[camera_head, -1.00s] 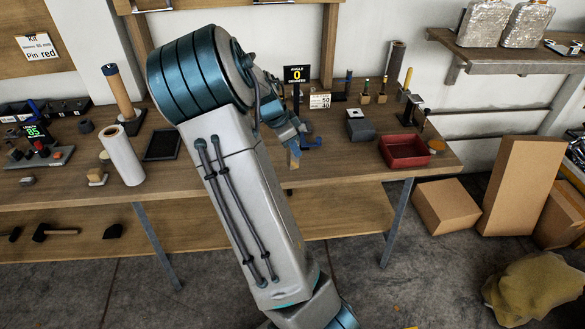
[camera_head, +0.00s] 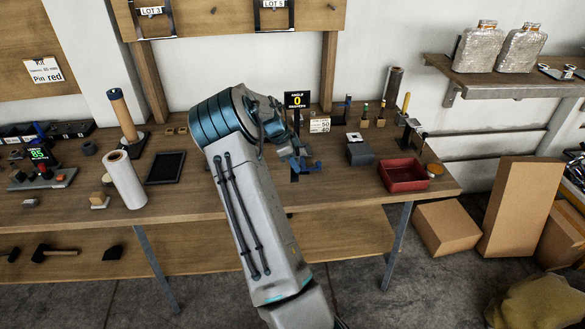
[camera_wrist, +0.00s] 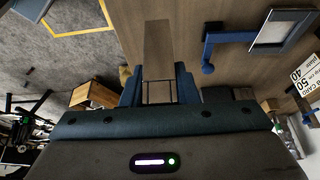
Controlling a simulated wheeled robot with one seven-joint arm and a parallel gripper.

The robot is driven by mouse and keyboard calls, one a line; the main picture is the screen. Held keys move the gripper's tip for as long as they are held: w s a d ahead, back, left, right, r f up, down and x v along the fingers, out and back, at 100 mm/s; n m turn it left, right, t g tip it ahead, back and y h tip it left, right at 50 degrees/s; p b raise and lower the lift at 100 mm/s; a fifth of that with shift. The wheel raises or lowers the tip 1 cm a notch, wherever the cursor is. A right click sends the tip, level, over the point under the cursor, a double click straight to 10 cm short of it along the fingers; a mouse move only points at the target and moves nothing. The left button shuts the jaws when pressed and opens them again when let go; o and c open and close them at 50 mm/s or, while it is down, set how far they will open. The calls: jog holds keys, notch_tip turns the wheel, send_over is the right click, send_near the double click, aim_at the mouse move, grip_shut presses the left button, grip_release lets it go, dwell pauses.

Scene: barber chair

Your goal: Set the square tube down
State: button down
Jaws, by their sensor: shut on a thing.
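The square tube (camera_wrist: 158,48) shows in the wrist view as a plain grey-brown bar. It runs from between my fingers toward the top edge. My gripper (camera_wrist: 158,88) is shut on it, with one blue finger at each side. In the head view my gripper (camera_head: 292,158) is low over the middle of the bench, in front of the angle sign (camera_head: 296,100). The tube is hard to make out there. I cannot tell whether it touches the bench top. A blue hooked part (camera_wrist: 213,48) lies close to the right of the tube in the wrist view.
The wooden bench (camera_head: 345,190) holds a grey block (camera_head: 359,150) and a red tray (camera_head: 403,173) to the right. A white roll (camera_head: 125,180) and a black tray (camera_head: 165,167) stand left. Cardboard boxes (camera_head: 520,205) stand beyond the bench's right end.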

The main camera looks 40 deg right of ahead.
aim_at(293, 170)
jog(key=shift+w+d+f, duration=0.15)
jog(key=shift+w+f, duration=0.15)
jog(key=shift+w, duration=0.15)
jog(key=shift+f+p, duration=0.5)
jog(key=shift+f, duration=1.65)
jog(key=c, duration=1.1)
grip_release()
